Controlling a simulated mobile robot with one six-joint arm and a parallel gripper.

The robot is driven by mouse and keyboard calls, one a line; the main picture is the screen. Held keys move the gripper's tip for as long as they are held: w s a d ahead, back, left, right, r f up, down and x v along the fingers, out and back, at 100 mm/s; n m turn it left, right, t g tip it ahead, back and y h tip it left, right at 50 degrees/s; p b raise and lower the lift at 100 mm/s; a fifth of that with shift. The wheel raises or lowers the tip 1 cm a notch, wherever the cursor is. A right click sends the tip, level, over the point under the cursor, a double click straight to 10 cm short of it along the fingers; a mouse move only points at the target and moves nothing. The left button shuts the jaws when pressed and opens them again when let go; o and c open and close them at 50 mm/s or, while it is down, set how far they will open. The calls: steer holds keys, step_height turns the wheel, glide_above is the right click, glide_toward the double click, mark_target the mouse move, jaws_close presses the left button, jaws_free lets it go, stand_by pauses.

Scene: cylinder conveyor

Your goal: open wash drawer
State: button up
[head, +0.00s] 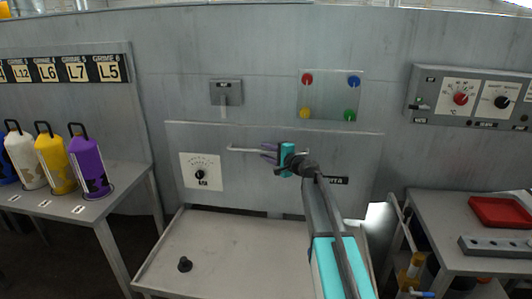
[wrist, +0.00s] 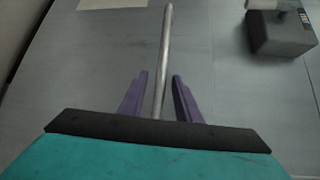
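In the wrist view the handle bar (wrist: 165,50) runs between the two fingers of my gripper (wrist: 158,95). The fingers are apart, with a gap on each side of the bar.
Coloured bottles (head: 58,168) stand on a left table. A right table holds a red bin (head: 498,212). A grey switch box (head: 226,92) is above the panel.

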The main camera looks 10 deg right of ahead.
jaws_close()
steer(key=shift+a, duration=0.1)
steer(key=shift+s, duration=0.1)
